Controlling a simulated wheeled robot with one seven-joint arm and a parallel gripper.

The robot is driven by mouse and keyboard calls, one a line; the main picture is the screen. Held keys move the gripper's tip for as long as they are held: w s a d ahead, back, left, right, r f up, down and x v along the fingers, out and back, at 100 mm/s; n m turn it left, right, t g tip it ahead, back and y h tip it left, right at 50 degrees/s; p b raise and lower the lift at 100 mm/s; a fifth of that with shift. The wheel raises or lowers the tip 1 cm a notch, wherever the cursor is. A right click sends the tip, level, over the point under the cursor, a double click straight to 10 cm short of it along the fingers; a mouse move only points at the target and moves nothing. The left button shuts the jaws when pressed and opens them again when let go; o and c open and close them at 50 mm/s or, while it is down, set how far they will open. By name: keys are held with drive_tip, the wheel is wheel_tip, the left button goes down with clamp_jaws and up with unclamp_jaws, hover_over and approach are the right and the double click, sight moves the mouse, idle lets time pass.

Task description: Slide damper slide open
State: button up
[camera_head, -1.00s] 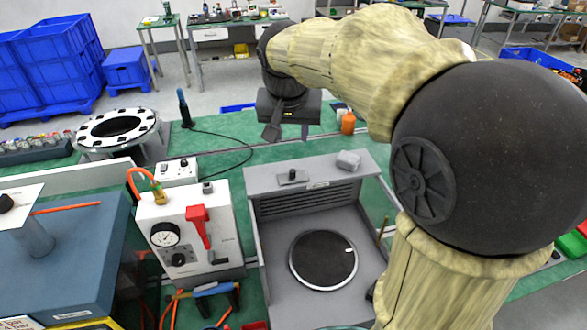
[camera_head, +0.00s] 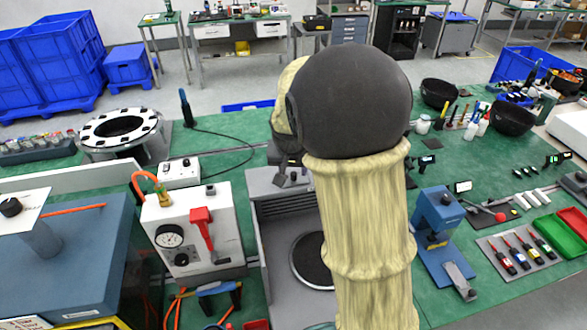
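The grey box-shaped unit (camera_head: 262,212) stands on the green bench in front of me. It has louvres on its inner back wall and a round dark plate (camera_head: 310,262) on its floor. A small dark slide with a knob (camera_head: 293,178) sits on its top rear ledge; I take this for the damper slide. My gripper (camera_head: 288,166) hangs just over that ledge, at or very near the knob. My arm hides most of it, so I cannot tell whether the fingers touch the knob or how wide they are. My arm also covers the unit's right half.
A white instrument box with a gauge and red lever (camera_head: 200,215) stands close on the left. A blue press (camera_head: 437,235) and a tool tray (camera_head: 515,252) are on the right. A ring flange (camera_head: 118,128) is behind on the left.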

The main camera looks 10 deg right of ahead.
drive_tip(key=shift+x, duration=1.1)
drive_tip(key=shift+c, duration=0.3)
clamp_jaws()
